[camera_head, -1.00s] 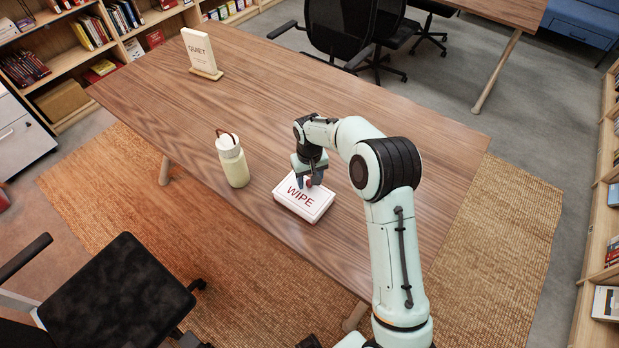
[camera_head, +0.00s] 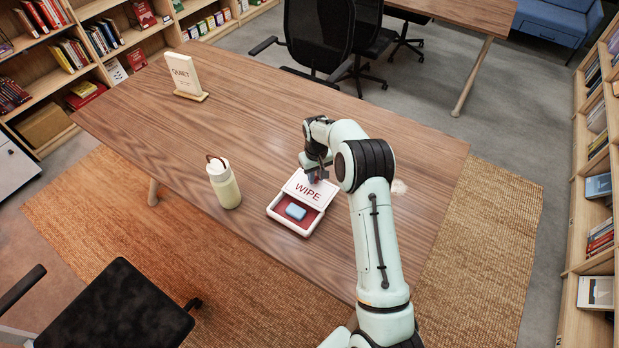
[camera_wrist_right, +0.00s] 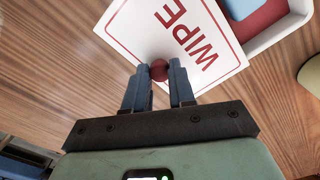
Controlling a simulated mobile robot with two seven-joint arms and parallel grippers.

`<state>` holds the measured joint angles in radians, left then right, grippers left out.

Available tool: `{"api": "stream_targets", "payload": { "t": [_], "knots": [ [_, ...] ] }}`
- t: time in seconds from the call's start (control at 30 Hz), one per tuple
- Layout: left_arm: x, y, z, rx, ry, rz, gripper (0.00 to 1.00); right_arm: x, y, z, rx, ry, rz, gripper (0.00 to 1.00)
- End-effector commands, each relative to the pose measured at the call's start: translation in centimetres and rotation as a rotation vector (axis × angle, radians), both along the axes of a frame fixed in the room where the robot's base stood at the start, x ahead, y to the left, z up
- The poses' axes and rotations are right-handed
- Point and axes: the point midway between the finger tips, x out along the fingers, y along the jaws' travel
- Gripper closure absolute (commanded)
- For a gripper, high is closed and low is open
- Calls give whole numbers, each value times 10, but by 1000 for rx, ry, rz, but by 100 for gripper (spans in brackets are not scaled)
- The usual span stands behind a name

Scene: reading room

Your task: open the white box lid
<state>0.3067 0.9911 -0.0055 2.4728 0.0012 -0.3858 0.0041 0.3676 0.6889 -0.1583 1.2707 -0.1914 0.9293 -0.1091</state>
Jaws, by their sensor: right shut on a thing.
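The white box (camera_head: 275,212) sits on the wooden table in the head view, its red inside and a blue block (camera_head: 296,211) in it showing at the near side. Its white lid (camera_head: 318,192), marked WIPE, is shifted toward the far side and covers only the far part. My right gripper (camera_head: 318,173) is at the lid's far edge. In the right wrist view its blue fingers (camera_wrist_right: 160,75) are shut on the lid's dark red knob (camera_wrist_right: 159,70). That view also shows the box's white rim (camera_wrist_right: 285,28). My left gripper is not in view.
A cream bottle (camera_head: 224,187) stands on the table (camera_head: 250,110) left of the box. A QUIET sign (camera_head: 184,76) stands at the far left. A small pale patch (camera_head: 399,187) shows right of my arm. The table beyond the box is clear.

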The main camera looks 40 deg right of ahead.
Motion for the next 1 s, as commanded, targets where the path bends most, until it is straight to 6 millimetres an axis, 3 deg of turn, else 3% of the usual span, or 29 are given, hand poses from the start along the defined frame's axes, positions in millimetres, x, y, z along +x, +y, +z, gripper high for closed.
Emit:
{"api": "stream_targets", "payload": {
  "t": [0.17,0.2,0.27,0.3,0.67,0.77,1.0],
  "knots": [
    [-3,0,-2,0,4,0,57,-1,1,-1,1,1,0,100],
    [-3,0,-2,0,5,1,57,-1,1,-1,1,1,0,72],
    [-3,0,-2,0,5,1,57,-1,1,-1,1,1,0,53],
    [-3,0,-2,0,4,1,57,-1,1,-1,1,1,0,49],
    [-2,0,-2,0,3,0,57,0,1,5,-1,-2,-1,49],
    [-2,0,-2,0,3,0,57,0,0,19,-1,-3,-1,49],
    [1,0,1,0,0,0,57,1,0,73,-1,-5,-1,49]
  ]
}}
